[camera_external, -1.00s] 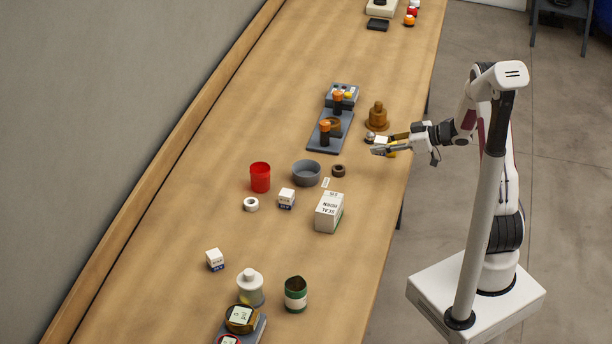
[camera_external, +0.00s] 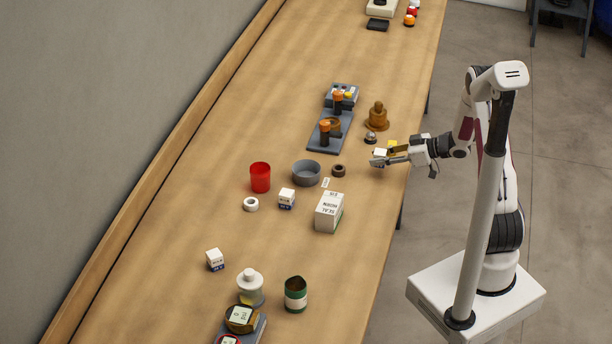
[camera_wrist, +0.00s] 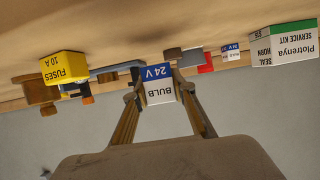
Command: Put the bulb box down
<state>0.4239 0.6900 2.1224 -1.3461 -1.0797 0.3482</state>
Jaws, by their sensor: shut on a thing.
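The bulb box (camera_wrist: 159,86), white with a blue "24 V" band, is between my gripper's fingers (camera_wrist: 160,100) in the wrist view, which appears upside down. My gripper (camera_external: 384,158) is shut on it near the table's right edge in the external view, where the box (camera_external: 379,153) shows as a small white block at the fingertips. I cannot tell whether its base touches the table (camera_external: 200,170). The yellow fuses box (camera_external: 391,145) is just behind the gripper; it also shows in the wrist view (camera_wrist: 64,67).
A small silver-topped item (camera_external: 371,138) and a brown stepped part (camera_external: 377,117) stand behind the gripper. A dark ring (camera_external: 338,170), a grey bowl (camera_external: 306,173) and the seal box (camera_external: 329,212) are to the left. Table in front of the gripper is clear.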

